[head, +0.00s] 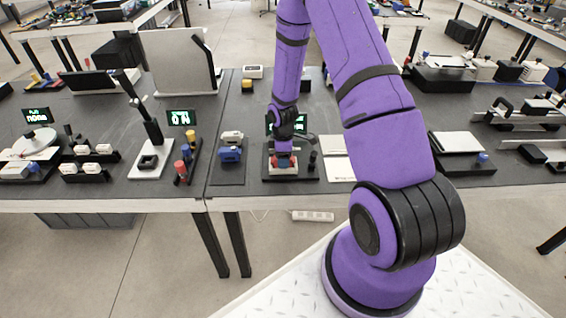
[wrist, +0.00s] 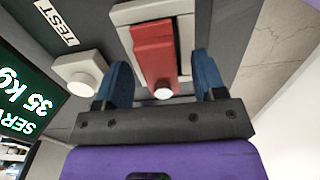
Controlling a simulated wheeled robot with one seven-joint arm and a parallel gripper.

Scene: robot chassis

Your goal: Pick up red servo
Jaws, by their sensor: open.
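The red servo (wrist: 153,50) lies in a light grey holder (wrist: 127,15) on a dark station, with a white round end facing me. In the head view a bit of red (head: 284,162) shows under my gripper (head: 284,155); the arm and fingers hide part of it. In the wrist view my gripper (wrist: 164,76) is open, with one blue finger on each side of the servo. Gaps show between the fingers and the servo. I cannot tell how deep the fingertips reach.
A white round knob (wrist: 83,82) and a TEST label sit left of the holder in the wrist view. In the head view, a blue servo (head: 230,154) and a white servo (head: 231,137) rest on a tray to the left.

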